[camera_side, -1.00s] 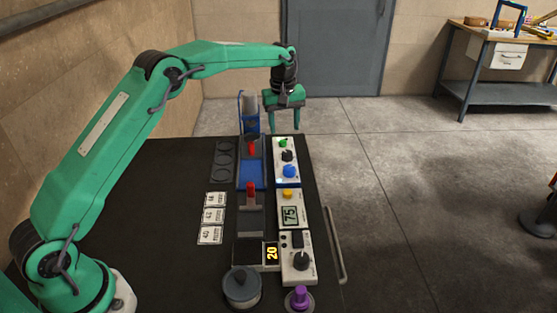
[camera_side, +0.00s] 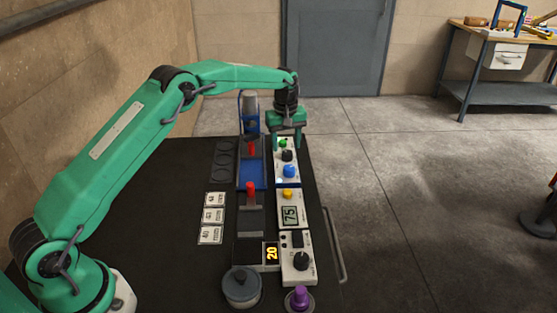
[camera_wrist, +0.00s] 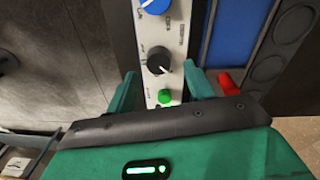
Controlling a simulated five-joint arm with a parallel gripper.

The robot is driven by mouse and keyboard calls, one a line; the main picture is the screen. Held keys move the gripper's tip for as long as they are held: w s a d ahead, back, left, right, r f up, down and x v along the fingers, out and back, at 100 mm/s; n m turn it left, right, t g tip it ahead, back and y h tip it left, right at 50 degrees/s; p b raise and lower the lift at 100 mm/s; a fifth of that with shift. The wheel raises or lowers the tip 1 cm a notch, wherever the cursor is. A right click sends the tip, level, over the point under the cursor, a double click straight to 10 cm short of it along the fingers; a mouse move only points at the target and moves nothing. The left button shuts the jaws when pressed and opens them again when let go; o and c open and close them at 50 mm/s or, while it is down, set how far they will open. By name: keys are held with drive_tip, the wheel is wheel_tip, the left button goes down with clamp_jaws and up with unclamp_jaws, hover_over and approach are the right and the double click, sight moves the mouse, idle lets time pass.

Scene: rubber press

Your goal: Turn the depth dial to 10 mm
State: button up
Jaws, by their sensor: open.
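A white control panel (camera_side: 286,182) at the far right of the black table carries a green button (camera_side: 283,143), a black dial (camera_side: 287,156) and a blue knob (camera_side: 289,171). The labels are too small to tell which one sets depth. In the wrist view the black dial (camera_wrist: 158,60) has a white pointer mark, with the green button (camera_wrist: 164,97) nearer my gripper and the blue knob (camera_wrist: 155,5) at the top edge. My gripper (camera_side: 288,144) is open and empty, pointing down at the panel's far end. Its fingers (camera_wrist: 162,74) lie either side of the panel, apart from the dial.
Red handles (camera_side: 251,148) stand left of the panel. Nearer are a panel reading 75 (camera_side: 290,215), a display reading 20 (camera_side: 272,253), another black knob (camera_side: 301,261), a grey lidded pot (camera_side: 241,287) and a purple knob (camera_side: 299,298). The table's left part is mostly clear.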

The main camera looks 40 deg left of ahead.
sight(287, 156)
drive_tip(key=shift+w+f, duration=0.1)
drive_tip(key=shift+f, duration=1.3)
drive_tip(key=c, duration=1)
drive_tip(key=shift+m, duration=0.4)
drive_tip(key=m, duration=1)
drive_tip(key=shift+a+m+g, duration=0.15)
drive_tip(key=shift+m+g, duration=0.25)
